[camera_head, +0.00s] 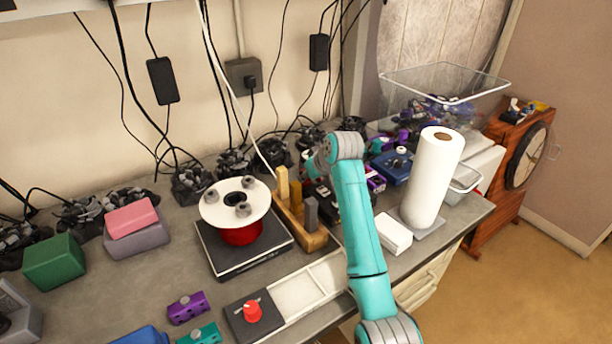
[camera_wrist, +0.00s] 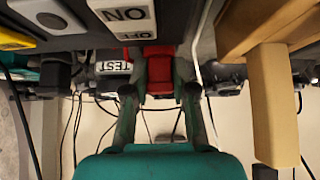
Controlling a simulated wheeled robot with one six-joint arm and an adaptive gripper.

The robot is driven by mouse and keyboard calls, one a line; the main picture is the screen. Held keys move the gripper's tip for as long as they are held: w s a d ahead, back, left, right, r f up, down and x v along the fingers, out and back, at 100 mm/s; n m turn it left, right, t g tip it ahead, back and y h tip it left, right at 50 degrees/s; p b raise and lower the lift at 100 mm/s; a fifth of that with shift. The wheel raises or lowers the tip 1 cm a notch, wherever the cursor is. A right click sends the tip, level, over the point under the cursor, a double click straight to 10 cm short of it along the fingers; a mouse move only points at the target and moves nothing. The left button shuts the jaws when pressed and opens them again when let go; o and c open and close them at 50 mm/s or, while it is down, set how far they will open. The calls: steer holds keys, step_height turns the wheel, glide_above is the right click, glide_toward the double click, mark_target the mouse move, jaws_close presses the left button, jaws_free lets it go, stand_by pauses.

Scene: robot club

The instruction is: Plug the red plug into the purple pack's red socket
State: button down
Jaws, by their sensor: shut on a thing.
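In the wrist view a red block-like thing, likely the red plug (camera_wrist: 159,72), sits between the two dark fingers of my gripper (camera_wrist: 160,95). The fingers are shut on it. Its front end is hidden under dark and white-labelled parts. In the head view my gripper (camera_head: 318,166) is at the back of the bench, partly hidden by my arm. A purple pack (camera_head: 187,307) lies at the front of the bench. Another purple thing (camera_head: 376,182) shows right of my arm. I cannot make out a red socket on either.
A wooden block holder (camera_head: 312,238) stands left of my arm; one of its blocks (camera_wrist: 273,105) is close beside my gripper. A spool on a black box (camera_head: 243,255) stands further left. A paper roll (camera_head: 435,180) stands right. Cables hang behind.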

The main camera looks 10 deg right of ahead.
steer(key=c, duration=1.7)
jaws_free()
jaws_close()
steer(key=shift+r, duration=1.2)
steer(key=shift+r, duration=1.65)
